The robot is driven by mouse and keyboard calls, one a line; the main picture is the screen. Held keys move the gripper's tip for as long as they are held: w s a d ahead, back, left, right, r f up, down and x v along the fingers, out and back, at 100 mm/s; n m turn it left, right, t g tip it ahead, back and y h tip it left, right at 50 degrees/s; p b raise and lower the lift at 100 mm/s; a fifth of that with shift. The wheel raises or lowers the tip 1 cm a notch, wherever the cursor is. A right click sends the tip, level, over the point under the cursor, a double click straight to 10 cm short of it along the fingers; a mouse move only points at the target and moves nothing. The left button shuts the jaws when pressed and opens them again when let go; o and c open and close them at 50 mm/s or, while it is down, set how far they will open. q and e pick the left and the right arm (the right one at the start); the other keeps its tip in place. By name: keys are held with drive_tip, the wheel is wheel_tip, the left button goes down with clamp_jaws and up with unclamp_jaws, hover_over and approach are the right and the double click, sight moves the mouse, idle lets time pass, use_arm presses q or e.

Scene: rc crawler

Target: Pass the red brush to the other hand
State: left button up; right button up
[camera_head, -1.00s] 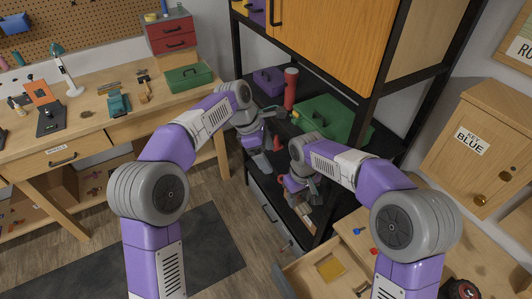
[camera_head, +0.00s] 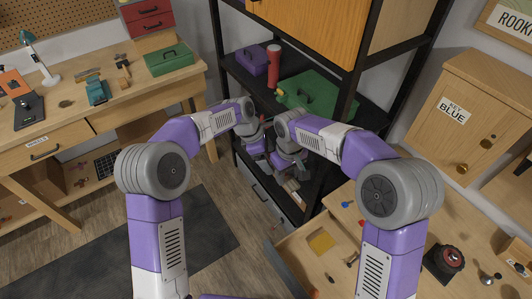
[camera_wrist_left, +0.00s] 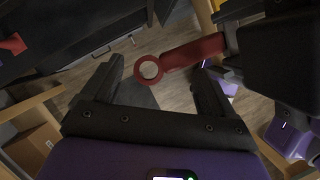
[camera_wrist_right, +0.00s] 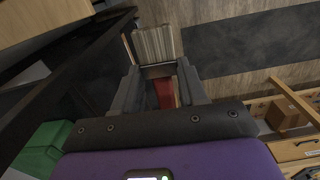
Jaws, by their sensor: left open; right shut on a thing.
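The red brush (camera_wrist_left: 195,50) shows in the left wrist view as a red handle with a ring at its end. In the right wrist view its red part (camera_wrist_right: 165,92) lies between the fingers of my right gripper (camera_wrist_right: 160,76), which is shut on it; pale bristles (camera_wrist_right: 154,43) stick out beyond the fingertips. My left gripper (camera_wrist_left: 158,74) is open, and the ring end shows between its fingers without being clamped. In the head view both grippers are close together in front of the black shelf, and the brush is hard to make out.
The black shelf (camera_head: 240,72) carries a green case (camera_head: 312,95), a red cylinder (camera_head: 273,58) and a purple box (camera_head: 252,60). An open drawer (camera_head: 312,265) is at the lower right. A workbench (camera_head: 60,115) stands at left. Grey mat and floor lie below.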

use_arm(q)
drive_tip(key=c, duration=1)
use_arm(e)
drive_tip(key=o, duration=0.7)
drive_tip(key=shift+s, duration=0.1)
use_arm(q)
drive_tip(key=shift+r, duration=0.1)
drive_tip(key=c, duration=0.5)
use_arm(e)
drive_tip(key=o, duration=0.4)
drive_tip(key=shift+a, duration=0.1)
use_arm(q)
drive_tip(key=shift+d, duration=0.1)
clamp_jaws()
use_arm(e)
drive_tip(key=shift+a, duration=0.1)
